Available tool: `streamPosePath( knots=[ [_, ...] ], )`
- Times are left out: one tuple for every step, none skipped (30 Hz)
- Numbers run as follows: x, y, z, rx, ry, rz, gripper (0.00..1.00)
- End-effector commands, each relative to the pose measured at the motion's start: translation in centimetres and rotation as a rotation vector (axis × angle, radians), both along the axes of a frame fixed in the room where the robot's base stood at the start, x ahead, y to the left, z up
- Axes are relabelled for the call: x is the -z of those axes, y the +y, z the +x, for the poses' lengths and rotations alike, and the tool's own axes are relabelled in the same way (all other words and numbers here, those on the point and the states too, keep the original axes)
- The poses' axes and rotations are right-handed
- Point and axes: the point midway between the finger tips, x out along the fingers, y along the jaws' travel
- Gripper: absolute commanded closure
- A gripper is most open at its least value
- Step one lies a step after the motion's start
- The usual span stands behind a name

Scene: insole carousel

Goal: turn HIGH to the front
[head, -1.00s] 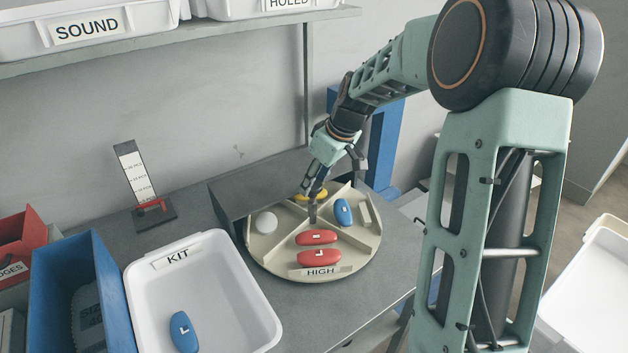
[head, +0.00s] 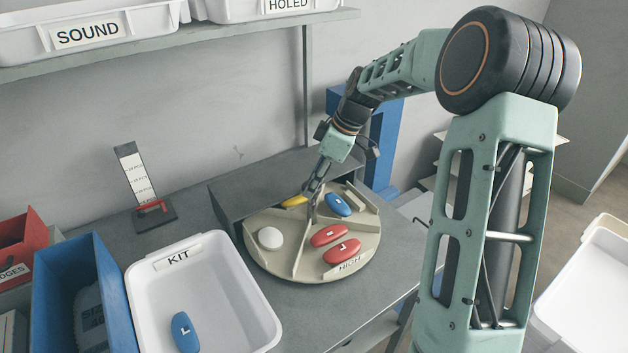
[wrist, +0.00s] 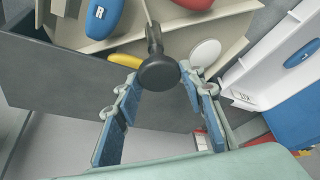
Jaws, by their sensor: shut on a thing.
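A round cream carousel (head: 285,262) with raised dividers stands on the bench. Its HIGH label (head: 349,263) is on the rim at the front right. Two red pieces (head: 342,251) lie in the HIGH compartment. A white piece (head: 270,238) lies at the left, a blue piece (head: 338,204) at the back right, and a yellow piece (head: 294,201) at the back, partly hidden. My gripper (head: 313,203) is at the carousel's middle, shut on the dark knob (wrist: 158,72), which shows between the fingers in the wrist view.
A grey hood (head: 250,190) covers the carousel's back part. A white KIT tray (head: 240,285) with a blue piece (head: 184,332) stands at the front left, beside a blue bin (head: 80,270). A gauge stand (head: 155,215) is behind. A shelf (head: 200,38) with white bins runs above.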

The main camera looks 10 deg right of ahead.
Motion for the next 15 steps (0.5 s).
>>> streamPosePath(
  knots=[
    [0.03, -0.09, -0.01, -0.010, 0.001, 0.000, 1.00],
    [0.04, -0.08, -0.01, -0.016, 0.001, 0.000, 1.00],
    [0.05, -0.08, 0.00, -0.022, 0.001, -0.001, 1.00],
    [0.05, -0.09, 0.00, -0.026, 0.001, 0.000, 1.00],
    [0.05, -0.09, 0.00, -0.030, 0.001, -0.001, 1.00],
    [0.05, -0.08, 0.02, -0.035, 0.001, -0.001, 1.00],
    [0.05, -0.08, 0.01, -0.038, 0.001, -0.001, 1.00],
    [0.05, -0.08, 0.01, -0.041, 0.001, -0.001, 1.00],
    [0.05, -0.08, 0.01, -0.043, 0.001, -0.001, 1.00],
    [0.04, -0.08, 0.01, -0.044, 0.000, -0.001, 1.00],
    [0.05, -0.08, 0.01, -0.046, 0.001, -0.001, 1.00],
    [0.05, -0.08, 0.01, -0.047, 0.001, -0.001, 1.00],
    [0.05, -0.08, 0.01, -0.048, 0.000, -0.001, 1.00],
    [0.05, -0.08, 0.01, -0.048, 0.000, -0.001, 1.00],
    [0.05, -0.07, 0.00, -0.048, 0.000, -0.001, 1.00]
  ],
)
